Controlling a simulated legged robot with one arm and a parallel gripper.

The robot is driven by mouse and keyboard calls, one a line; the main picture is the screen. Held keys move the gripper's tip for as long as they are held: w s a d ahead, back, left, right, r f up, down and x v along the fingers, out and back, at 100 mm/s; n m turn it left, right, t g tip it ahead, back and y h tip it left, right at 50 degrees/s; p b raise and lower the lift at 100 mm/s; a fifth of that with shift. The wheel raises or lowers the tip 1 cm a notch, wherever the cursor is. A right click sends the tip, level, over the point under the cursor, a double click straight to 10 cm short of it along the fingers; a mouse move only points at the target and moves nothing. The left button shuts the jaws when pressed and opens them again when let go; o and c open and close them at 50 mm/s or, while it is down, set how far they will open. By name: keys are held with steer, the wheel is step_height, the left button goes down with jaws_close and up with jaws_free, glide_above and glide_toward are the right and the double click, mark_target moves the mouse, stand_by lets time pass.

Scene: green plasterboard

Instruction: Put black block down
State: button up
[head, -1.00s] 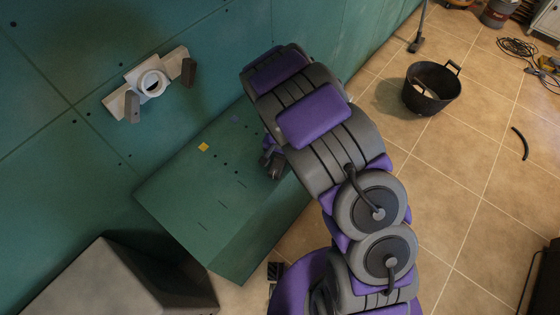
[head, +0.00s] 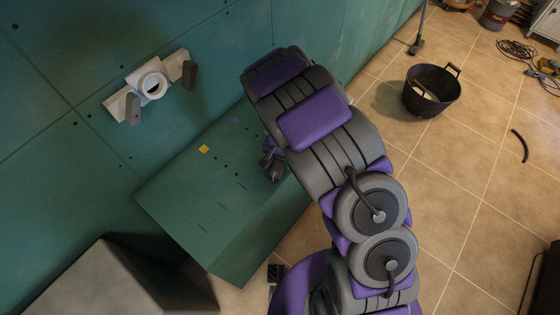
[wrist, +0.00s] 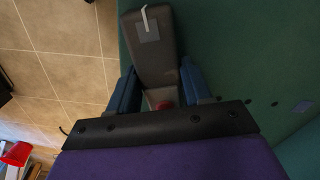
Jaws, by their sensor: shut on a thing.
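The black block (wrist: 148,48) is long and dark, with a grey square and a pale strip near its far end in the wrist view. My gripper (wrist: 158,82) is shut on it, with one blue finger on each side. In the head view my gripper (head: 270,158) is partly hidden by my arm. It is over the right part of the green box (head: 190,200). I cannot tell whether the block touches the box top.
The green box top has an orange square (head: 203,149), a blue square (head: 235,119), small holes and slots. A white pipe fitting (head: 152,86) is on the green wall. A grey box (head: 110,285) stands lower left. A black bucket (head: 431,90) stands on the tiled floor.

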mark_target(280, 160)
steer(key=shift+r+p, duration=0.35)
steer(key=shift+r, duration=0.15)
step_height(280, 160, up, 3)
steer(key=shift+p, duration=0.8)
steer(key=s+d+b, duration=0.2)
steer(key=s+b, duration=0.2)
steer(key=s, duration=0.3)
steer(key=s+d+b, duration=0.2)
steer(key=s+b, duration=0.1)
steer(key=s, duration=0.5)
steer(key=shift+d+r+b, duration=0.3)
steer(key=shift+r+b, duration=0.05)
steer(key=shift+r, duration=0.1)
steer(key=shift+s+r, duration=0.1)
